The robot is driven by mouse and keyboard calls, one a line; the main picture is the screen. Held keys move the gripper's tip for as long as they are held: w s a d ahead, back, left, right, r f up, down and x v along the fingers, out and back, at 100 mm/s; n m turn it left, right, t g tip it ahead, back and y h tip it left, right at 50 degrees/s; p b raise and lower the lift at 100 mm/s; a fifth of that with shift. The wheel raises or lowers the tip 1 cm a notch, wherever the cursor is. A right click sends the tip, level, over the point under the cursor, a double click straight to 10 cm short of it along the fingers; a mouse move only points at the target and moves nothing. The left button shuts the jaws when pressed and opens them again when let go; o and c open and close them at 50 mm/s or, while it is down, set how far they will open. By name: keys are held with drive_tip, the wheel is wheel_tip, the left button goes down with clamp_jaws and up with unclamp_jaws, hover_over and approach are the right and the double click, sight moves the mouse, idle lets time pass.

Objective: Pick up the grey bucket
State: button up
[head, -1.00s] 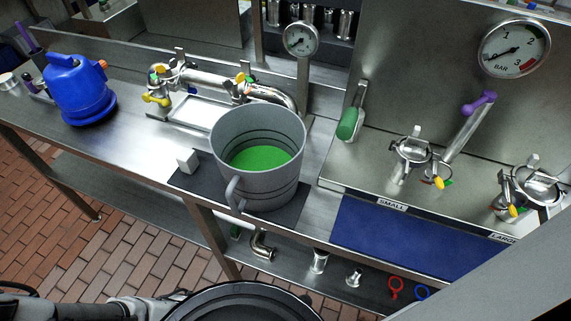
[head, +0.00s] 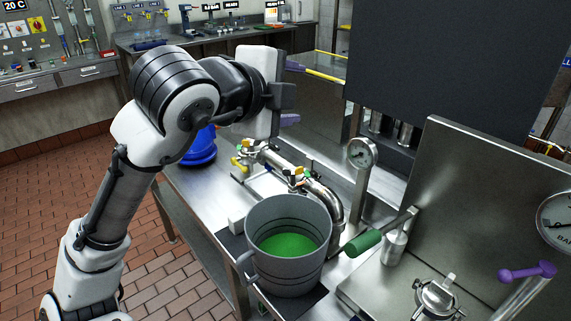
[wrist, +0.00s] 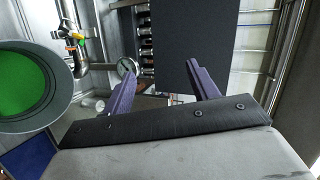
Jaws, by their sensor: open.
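The grey bucket (head: 290,245) stands upright on a dark mat on the steel bench, with green liquid (head: 287,246) inside and a handle on its left side. In the wrist view the bucket (wrist: 62,88) is at the left edge, partly cut off. My gripper (head: 290,105) is raised above the bench, behind and above the bucket, and apart from it. In the wrist view its two purple fingers (wrist: 164,88) are spread with nothing between them.
Pipework with yellow and green valves (head: 290,172) lies behind the bucket. A gauge on a post (head: 361,155) and a green-handled lever (head: 363,243) stand to its right. A blue container (head: 201,148) is partly hidden behind my arm.

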wheel_tip(320, 180, down, 10)
drive_tip(key=s+a+m+g+y, duration=0.2)
drive_tip(key=s+g+y, duration=0.15)
drive_tip(key=g, duration=0.35)
drive_tip(key=m+g+y, duration=0.2)
drive_tip(key=g+y, duration=0.1)
drive_tip(key=g, duration=0.3)
hover_over(244, 255)
wheel_tip(244, 255, down, 6)
drive_tip(key=f, duration=0.3)
drive_tip(key=f+p, duration=0.1)
drive_tip(key=f, duration=0.3)
drive_tip(key=shift+a+f, duration=0.2)
drive_tip(key=shift+f, duration=0.05)
drive_tip(key=shift+d+f+p, duration=0.15)
drive_tip(key=shift+f+p, duration=0.2)
drive_tip(key=shift+f, duration=1.1)
drive_tip(key=shift+d+f+p, duration=0.1)
drive_tip(key=shift+f+p, duration=0.25)
drive_tip(key=shift+f, duration=1.05)
drive_tip(key=shift+c, duration=0.3)
clamp_jaws()
